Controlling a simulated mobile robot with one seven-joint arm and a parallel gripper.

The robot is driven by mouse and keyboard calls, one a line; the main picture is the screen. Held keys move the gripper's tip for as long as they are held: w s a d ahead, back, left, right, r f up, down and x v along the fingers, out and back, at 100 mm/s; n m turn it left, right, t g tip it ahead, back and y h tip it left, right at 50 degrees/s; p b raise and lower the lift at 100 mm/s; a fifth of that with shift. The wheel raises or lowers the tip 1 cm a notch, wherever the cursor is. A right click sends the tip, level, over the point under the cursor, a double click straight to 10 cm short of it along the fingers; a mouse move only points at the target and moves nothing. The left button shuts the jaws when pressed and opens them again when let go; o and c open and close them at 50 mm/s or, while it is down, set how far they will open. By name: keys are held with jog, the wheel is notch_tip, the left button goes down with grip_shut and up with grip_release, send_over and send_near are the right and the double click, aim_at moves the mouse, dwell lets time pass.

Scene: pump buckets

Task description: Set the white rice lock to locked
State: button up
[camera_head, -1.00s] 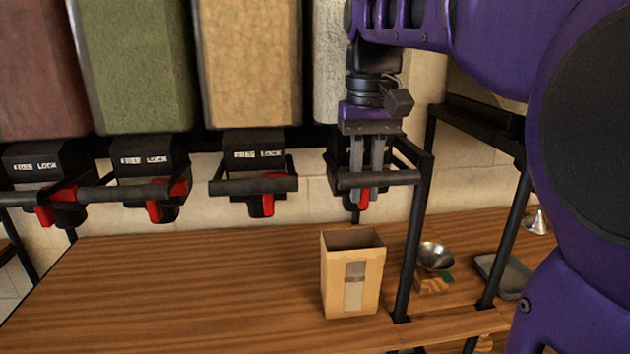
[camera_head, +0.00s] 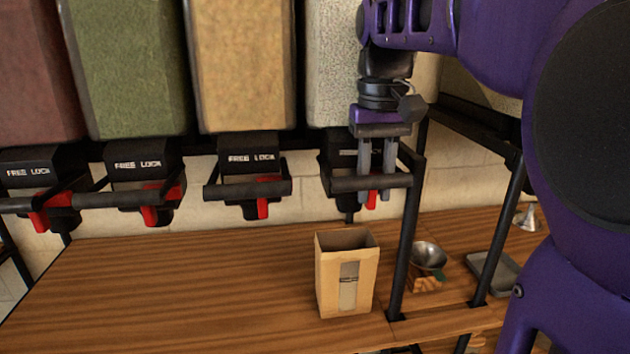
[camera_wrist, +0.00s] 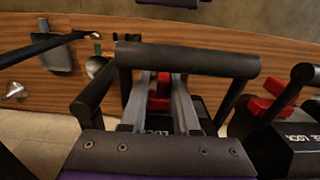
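The white rice dispenser (camera_head: 332,60) is the rightmost one, filled with pale grain. Its black lock and handle bar (camera_head: 345,184) are below it, with a red lock lever (camera_head: 372,198) low behind the bar. My gripper (camera_head: 377,188) points down behind the bar, its two fingers apart. In the wrist view the red lever (camera_wrist: 160,92) shows between the fingers of my gripper (camera_wrist: 162,82). I cannot tell whether a finger touches it. The fingers and handle hide most of the lock label.
More dispensers with red levers stand to the left, the tan one (camera_head: 240,60) nearest. An open paper bag (camera_head: 346,280) stands on the wooden counter (camera_head: 180,290) below. A black post (camera_head: 405,250) rises to its right, by a metal bowl (camera_head: 428,256). The left counter is clear.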

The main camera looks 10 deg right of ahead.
jog(key=shift+o, duration=1.3)
